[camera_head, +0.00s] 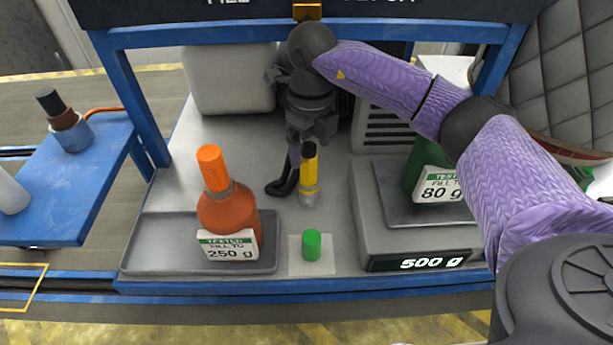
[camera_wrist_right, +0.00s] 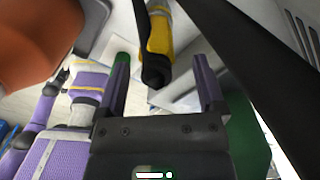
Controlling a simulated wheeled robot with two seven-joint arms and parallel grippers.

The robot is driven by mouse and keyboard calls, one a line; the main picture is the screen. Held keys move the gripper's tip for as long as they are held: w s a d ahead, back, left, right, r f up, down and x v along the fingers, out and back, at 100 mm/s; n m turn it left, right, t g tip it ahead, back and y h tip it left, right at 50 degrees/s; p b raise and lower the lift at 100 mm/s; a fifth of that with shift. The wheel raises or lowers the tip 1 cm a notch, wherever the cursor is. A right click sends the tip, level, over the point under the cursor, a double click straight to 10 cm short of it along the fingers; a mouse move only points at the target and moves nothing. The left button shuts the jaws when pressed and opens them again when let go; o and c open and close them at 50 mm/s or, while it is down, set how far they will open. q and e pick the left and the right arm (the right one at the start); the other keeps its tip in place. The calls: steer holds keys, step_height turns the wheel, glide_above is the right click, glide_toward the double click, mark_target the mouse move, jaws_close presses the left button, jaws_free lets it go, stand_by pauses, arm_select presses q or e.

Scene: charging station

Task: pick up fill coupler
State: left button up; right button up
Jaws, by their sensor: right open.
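The fill coupler (camera_head: 309,172), a yellow body with a black top and a grey lower end, stands upright over the grey bench. My right gripper (camera_head: 300,145) is just above and beside it at the middle of the bench. In the right wrist view, its two purple-lined fingers (camera_wrist_right: 160,62) are apart. The yellow and black coupler (camera_wrist_right: 158,38) shows in the gap between the fingertips, and I cannot tell how deep it lies. The gripper hides part of the coupler's top in the head view. My left gripper is not in view.
An orange bottle (camera_head: 228,212) stands on a grey tray (camera_head: 150,245) at left. A green cap-like cylinder (camera_head: 312,245) sits on a white pad in front. A green bottle (camera_head: 420,160) is on the scale (camera_head: 375,235) at right. A black hose (camera_head: 281,187) loops beside the coupler.

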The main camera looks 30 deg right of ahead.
mark_target(309, 161)
step_height(309, 161, down, 4)
steer(key=shift+a+r+b, duration=0.1)
steer(key=shift+b, duration=0.4)
steer(key=shift+r, duration=0.1)
jaws_close()
